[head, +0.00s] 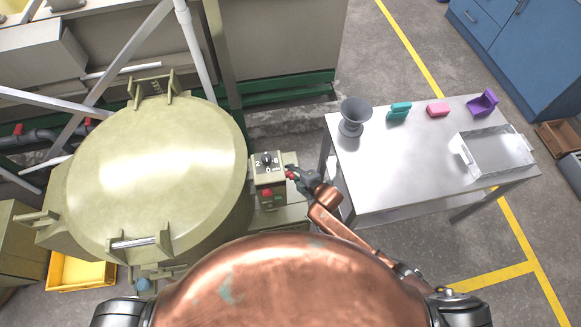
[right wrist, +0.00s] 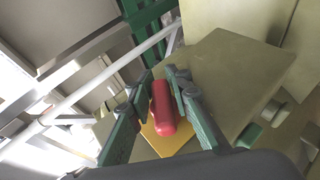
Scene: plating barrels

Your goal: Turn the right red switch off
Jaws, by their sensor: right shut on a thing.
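The control box (head: 270,178) stands right of the big round drum, with a black rotary dial (head: 267,160) on top and a red button (head: 267,193) on its front. In the right wrist view the red switch handle (right wrist: 163,108) stands between the two green-grey fingers of my right gripper (right wrist: 162,95), over a yellow plate (right wrist: 165,139). The right gripper is shut on this handle. My left gripper is not in view.
The olive drum (head: 155,180) fills the left. A metal table (head: 400,180) stands to the right, with a grey funnel-like cup (head: 354,116), a teal item (head: 399,112), a pink block (head: 438,110), a purple holder (head: 483,103) and a metal tray (head: 463,157).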

